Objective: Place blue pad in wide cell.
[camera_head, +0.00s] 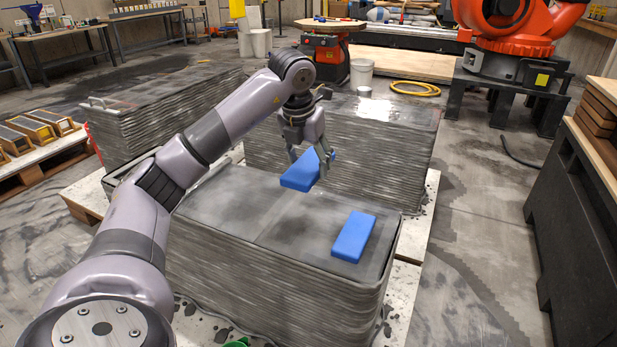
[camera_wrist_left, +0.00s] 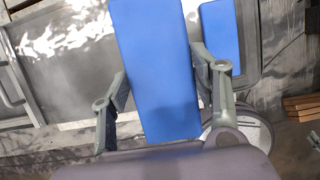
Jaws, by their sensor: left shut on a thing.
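A blue pad (camera_head: 300,172) is held in my left gripper (camera_head: 311,165), tilted and raised above the far edge of the near layered concrete block (camera_head: 270,270). In the left wrist view the held pad (camera_wrist_left: 157,75) lies between the two fingers of the left gripper (camera_wrist_left: 165,88). A second blue pad (camera_head: 353,237) lies flat on the right part of the near block's dark top; it also shows in the left wrist view (camera_wrist_left: 219,38). The top has a faint dividing line and a raised rim. I cannot tell which cell is the wide one. My right gripper is out of view.
Another layered block (camera_head: 400,165) stands just behind, and a third (camera_head: 150,115) at the back left. An orange robot arm (camera_head: 515,25) stands on a black stand at the back right. A dark cabinet (camera_head: 580,235) is at the right, with clear floor beside it.

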